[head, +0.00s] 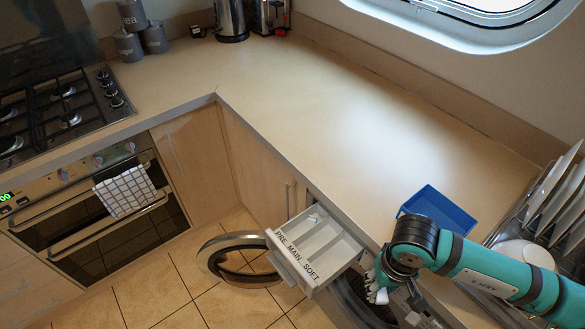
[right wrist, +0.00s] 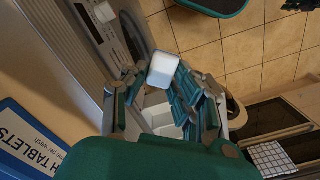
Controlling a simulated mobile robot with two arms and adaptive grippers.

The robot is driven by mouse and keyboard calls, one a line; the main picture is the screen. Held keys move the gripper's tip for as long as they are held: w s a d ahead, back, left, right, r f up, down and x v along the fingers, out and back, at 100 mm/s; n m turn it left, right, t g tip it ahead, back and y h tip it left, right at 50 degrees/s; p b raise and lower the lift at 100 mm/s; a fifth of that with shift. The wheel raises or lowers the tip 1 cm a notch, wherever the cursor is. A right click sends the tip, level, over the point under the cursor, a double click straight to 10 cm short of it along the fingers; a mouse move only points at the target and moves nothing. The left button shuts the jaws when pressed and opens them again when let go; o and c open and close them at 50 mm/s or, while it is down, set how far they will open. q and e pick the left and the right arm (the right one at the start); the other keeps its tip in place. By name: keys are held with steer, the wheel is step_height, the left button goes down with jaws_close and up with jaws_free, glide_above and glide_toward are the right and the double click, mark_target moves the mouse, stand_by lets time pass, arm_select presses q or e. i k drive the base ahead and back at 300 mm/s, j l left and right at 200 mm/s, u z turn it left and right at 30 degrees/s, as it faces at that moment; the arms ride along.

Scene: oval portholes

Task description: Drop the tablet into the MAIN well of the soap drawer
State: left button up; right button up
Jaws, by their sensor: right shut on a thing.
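The soap drawer (head: 318,284) is pulled out below the worktop edge, its front lettered PRE, MAIN and SOFT. Its compartments are open at the top, with the MAIN well (head: 322,240) in the middle. My right gripper (head: 378,287) is to the right of the drawer in the head view. It is shut on a white tablet (right wrist: 163,70), which shows between the fingertips in the right wrist view. In that view part of the drawer (right wrist: 162,118) shows between the fingers, apparently beyond the tablet. My left gripper is not in view.
The round washer door (head: 215,262) stands open left of the drawer. A blue tablet box (head: 437,210) is on the worktop behind my right arm; its lettering shows in the right wrist view (right wrist: 28,140). A plate rack (head: 545,205) stands at the right. The worktop's middle is clear.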

mark_target(324, 243)
steer(key=i+j, duration=1.25)
steer(key=j, duration=0.3)
steer(key=i+j+z, duration=0.2)
steer(key=z, duration=0.15)
steer(key=i+j+z, duration=0.15)
steer(key=j+z, duration=0.2)
steer(key=z, duration=1.25)
